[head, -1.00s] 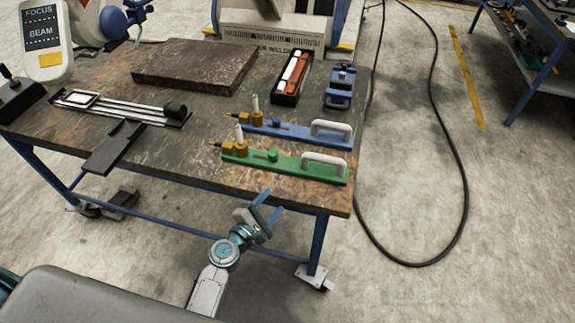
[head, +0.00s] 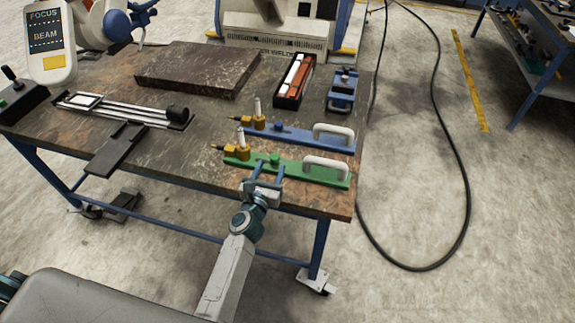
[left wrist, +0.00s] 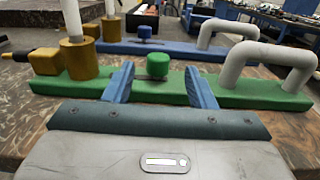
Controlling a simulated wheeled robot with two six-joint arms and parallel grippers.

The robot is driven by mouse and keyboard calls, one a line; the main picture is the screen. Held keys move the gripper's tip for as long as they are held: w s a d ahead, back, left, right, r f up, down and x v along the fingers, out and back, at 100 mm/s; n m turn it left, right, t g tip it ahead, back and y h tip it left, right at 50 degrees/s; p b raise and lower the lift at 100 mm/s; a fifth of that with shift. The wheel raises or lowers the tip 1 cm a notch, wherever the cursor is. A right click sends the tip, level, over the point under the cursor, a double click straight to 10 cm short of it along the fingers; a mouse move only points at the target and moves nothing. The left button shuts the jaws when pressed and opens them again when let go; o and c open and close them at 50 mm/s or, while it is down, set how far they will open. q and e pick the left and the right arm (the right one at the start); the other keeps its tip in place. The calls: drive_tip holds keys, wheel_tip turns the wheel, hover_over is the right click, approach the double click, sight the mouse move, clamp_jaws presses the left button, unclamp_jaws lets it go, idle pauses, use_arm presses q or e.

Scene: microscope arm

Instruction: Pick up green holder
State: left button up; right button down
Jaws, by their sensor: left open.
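The green holder (head: 309,175) lies along the front right edge of the table, a long green bar. It has a white handle at its right, a green knob in the middle and brass fittings with a white post at its left. It also shows in the left wrist view (left wrist: 238,92). My left gripper (head: 266,172) is open at the front side of the bar. In the left wrist view its two blue fingers (left wrist: 158,86) stand apart, with the green knob between and beyond them. Whether the fingers touch the bar cannot be told. My right gripper is not in view.
A similar blue holder (head: 295,139) lies just behind the green one. A black tray with red and white pieces (head: 293,82), a blue clamp (head: 342,91) and a dark stone slab (head: 195,68) are farther back. A black rail device (head: 125,112) lies left.

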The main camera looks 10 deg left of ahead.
sight(273, 161)
use_arm(q)
drive_tip(key=shift+w, duration=2.8)
drive_tip(key=shift+s+r, duration=0.1)
drive_tip(key=shift+r, duration=0.05)
drive_tip(key=shift+c, duration=0.6)
clamp_jaws()
